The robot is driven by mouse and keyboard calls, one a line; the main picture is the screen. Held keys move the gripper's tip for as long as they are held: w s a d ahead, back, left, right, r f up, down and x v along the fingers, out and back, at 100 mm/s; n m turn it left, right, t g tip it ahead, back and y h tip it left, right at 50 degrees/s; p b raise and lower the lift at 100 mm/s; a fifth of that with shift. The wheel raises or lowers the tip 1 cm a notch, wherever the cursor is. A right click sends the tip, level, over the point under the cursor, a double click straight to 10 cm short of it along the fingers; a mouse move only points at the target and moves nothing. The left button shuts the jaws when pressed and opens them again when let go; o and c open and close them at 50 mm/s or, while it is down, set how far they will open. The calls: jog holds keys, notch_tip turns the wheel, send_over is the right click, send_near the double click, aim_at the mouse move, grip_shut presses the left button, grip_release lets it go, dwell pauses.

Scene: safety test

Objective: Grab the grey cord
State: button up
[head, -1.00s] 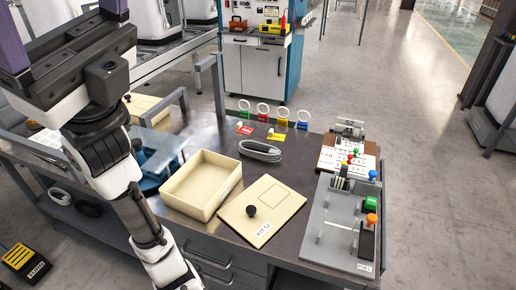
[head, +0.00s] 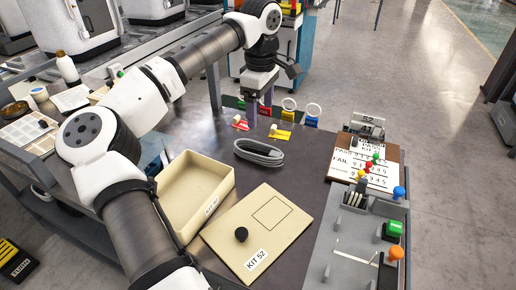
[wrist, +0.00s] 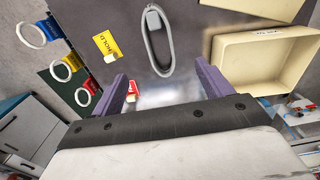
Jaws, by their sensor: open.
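The grey cord (head: 262,157) lies coiled in a flattened loop on the dark tabletop, behind the cream box and lid. It also shows in the wrist view (wrist: 146,48) as a long loop with a grey end piece at its top, beyond my fingertips. My gripper (head: 260,112) is above the back part of the table, behind the cord in the head view. The cord is not between the fingers.
A cream open box (head: 222,197) and a flat lid marked KIT 52 (head: 290,232) lie in front of the cord. Red (head: 240,123) and yellow (head: 280,134) tags lie near my gripper, with hanging ringed tags along the back edge. A grey fixture (head: 345,240) stands at right.

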send_over(258, 148)
jog(key=f, duration=0.8)
jog(key=shift+s+d+f, duration=0.2)
jog(key=shift+s+d, duration=0.05)
jog(key=shift+s, duration=0.15)
jog(key=f, duration=0.5)
jog(key=shift+w+a+f, duration=0.1)
jog(key=shift+w+a, duration=0.1)
jog(key=shift+w, duration=0.15)
jog(key=c, duration=1.1)
jog(key=shift+c, duration=0.2)
